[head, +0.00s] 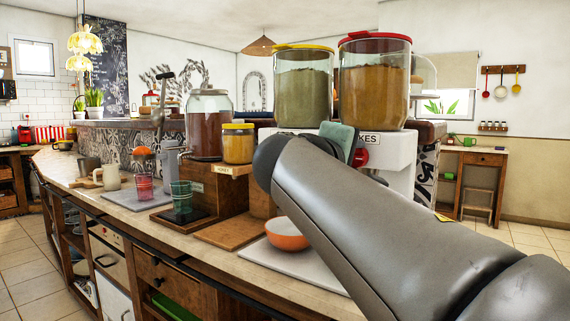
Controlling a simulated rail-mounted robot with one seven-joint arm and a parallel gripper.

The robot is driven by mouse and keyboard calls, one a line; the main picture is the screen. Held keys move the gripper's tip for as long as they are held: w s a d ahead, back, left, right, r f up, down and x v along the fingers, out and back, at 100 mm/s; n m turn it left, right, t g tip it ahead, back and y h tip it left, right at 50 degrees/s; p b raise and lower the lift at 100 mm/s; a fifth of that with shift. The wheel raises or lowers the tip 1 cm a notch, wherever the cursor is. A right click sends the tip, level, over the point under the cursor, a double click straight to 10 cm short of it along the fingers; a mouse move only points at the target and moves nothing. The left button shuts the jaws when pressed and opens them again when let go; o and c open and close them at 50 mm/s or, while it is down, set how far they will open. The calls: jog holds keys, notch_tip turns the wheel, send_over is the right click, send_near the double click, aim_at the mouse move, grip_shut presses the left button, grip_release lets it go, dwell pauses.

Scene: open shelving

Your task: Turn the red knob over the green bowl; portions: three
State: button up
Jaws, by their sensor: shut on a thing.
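The red knob (360,157) shows on the white front of the dispenser (398,150), below the red-lidded jar (375,85) of orange-brown grains. My gripper (352,146) is at the knob and mostly hidden behind my grey arm; a teal block and a dark edge of it show. It is shut, apparently on the red knob, though the contact is hidden. No green bowl shows. An orange bowl (287,238) with a pale inside sits on a light mat, left of my arm. Whatever lies below the knob is hidden by my arm.
A yellow-lidded jar (303,90) of green grains stands beside the red-lidded one. A large brown jar (208,125) and a small yellow jar (238,143) stand to the left. Cups (181,196) and a mug stand farther left. My arm crosses the right counter.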

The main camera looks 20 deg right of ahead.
dwell(0.3)
jog(key=o, duration=1)
